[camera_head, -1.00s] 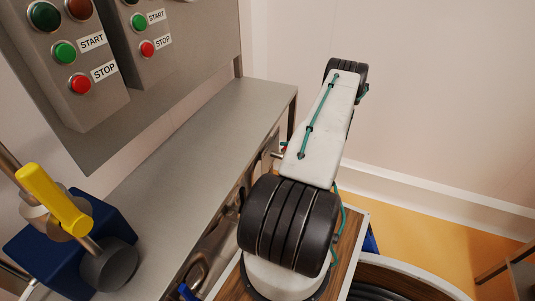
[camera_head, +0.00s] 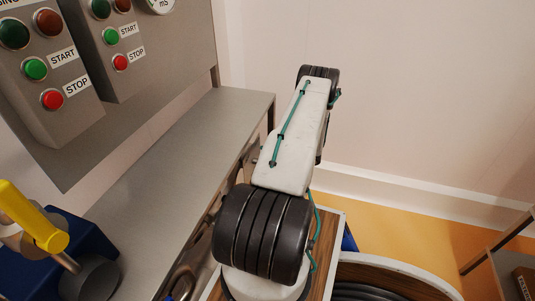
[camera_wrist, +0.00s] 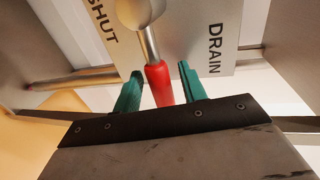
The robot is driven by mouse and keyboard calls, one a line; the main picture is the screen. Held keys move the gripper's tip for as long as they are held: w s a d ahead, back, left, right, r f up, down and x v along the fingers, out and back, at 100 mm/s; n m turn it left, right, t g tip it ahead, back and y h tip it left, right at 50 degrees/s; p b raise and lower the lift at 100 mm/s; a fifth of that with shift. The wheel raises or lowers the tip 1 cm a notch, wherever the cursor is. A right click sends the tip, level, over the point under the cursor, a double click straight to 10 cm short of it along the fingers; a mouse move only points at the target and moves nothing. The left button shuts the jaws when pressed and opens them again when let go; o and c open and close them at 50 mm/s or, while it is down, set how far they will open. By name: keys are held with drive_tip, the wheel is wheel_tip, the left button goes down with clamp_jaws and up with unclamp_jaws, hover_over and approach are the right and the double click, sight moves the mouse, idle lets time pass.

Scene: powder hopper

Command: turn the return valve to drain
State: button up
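The return valve lever (camera_wrist: 158,83) has a red grip on a metal stem with a round pale hub (camera_wrist: 138,12). It shows in the wrist view in front of a plate (camera_wrist: 185,35) marked SHUT at the left and DRAIN at the right. The grip points down in the picture, between the two words. My gripper (camera_wrist: 159,88) is open, with one green finger on each side of the red grip and a gap visible on both sides. In the head view the gripper and this lever are hidden behind my arm.
A steel bench (camera_head: 180,150) runs along the left of my arm. Above it are control boxes (camera_head: 45,75) with START and STOP buttons. A yellow-handled valve (camera_head: 32,218) on a blue body stands at the lower left. A metal bar (camera_wrist: 85,75) crosses behind the plate.

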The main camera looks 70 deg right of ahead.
drive_tip(key=v, duration=0.7)
drive_tip(key=shift+s, duration=0.4)
